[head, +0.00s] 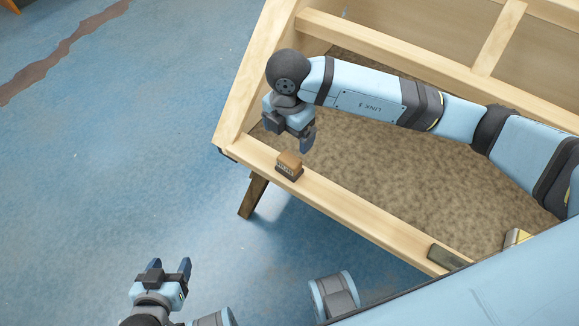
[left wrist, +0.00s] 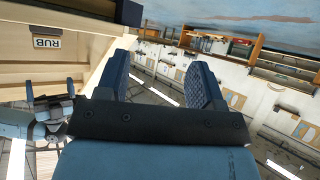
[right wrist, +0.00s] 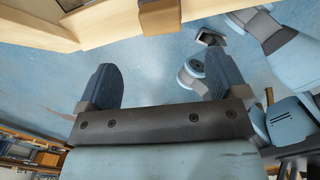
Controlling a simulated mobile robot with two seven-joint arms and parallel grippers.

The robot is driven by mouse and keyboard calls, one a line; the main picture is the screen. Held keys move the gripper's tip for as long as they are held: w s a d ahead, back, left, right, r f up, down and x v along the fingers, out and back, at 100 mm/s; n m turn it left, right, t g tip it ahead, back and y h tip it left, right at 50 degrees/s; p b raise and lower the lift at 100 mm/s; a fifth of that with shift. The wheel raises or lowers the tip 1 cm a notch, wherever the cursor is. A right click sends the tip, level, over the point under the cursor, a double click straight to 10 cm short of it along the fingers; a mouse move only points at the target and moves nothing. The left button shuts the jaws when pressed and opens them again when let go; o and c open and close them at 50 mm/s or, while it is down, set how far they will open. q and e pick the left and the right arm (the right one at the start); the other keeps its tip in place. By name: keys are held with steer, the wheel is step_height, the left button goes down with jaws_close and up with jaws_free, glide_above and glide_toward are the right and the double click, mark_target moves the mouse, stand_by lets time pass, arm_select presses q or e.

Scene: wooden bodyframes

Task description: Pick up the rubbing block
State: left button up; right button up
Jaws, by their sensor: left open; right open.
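The rubbing block (head: 289,165) is a small block with a tan top and a dark, labelled base. It sits on the front wooden rail near the frame's left corner. My right gripper (head: 300,138) is open and empty just above and behind it, apart from it. In the right wrist view a brown block (right wrist: 160,15), which looks like it, shows at the top edge beyond the open fingers (right wrist: 163,78), partly cut off. My left gripper (head: 170,268) is open and empty over the floor, well away from the block. In the left wrist view its fingers (left wrist: 160,75) are apart.
The wooden frame (head: 385,233) has a brown textured panel (head: 375,160) inside. A dark block (head: 447,257) and a yellowish item (head: 516,238) lie further right. A RUB label (left wrist: 47,42) shows in the left wrist view. Blue floor (head: 100,180) lies clear at left.

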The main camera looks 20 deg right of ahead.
mark_target(289, 159)
step_height(289, 159, down, 11)
steer(key=shift+d+r+b, duration=0.1)
steer(key=shift+r+b, duration=0.05)
steer(key=shift+b, duration=0.55)
steer(key=c, duration=1.1)
